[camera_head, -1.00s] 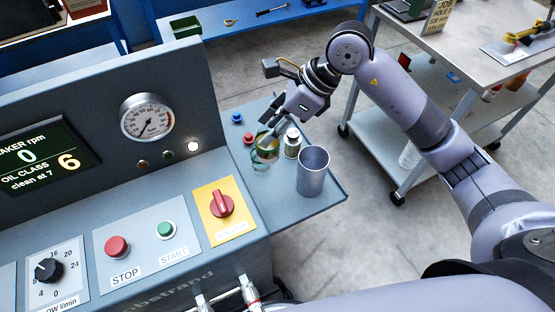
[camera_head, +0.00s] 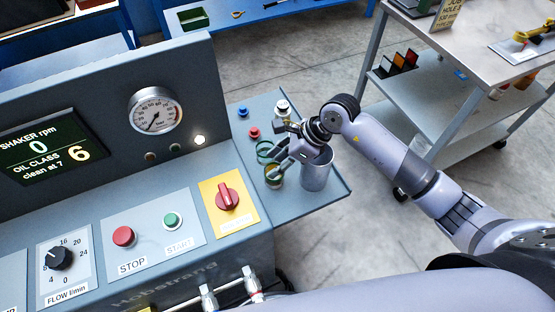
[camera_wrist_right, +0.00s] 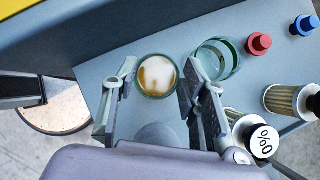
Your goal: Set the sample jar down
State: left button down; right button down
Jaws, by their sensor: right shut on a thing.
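The sample jar (camera_head: 274,181) is a small clear glass with amber, foamy contents. In the right wrist view the jar (camera_wrist_right: 158,78) sits between the two fingers of my right gripper (camera_head: 277,166), which is shut on it. My left gripper is not in view.
An empty green-tinted glass (camera_wrist_right: 222,58) stands close beside the right finger. A red cap (camera_wrist_right: 258,43), a blue cap (camera_wrist_right: 303,25) and a mesh-sided cylinder (camera_wrist_right: 284,99) are beyond.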

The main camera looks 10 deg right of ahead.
jog(key=shift+f, duration=0.2)
jog(key=c, duration=1)
grip_release()
jog(key=shift+r, duration=0.15)
jog(key=shift+o, duration=0.2)
jog(key=shift+r, duration=0.15)
jog(key=b+v, duration=0.1)
jog(key=v, duration=1.1)
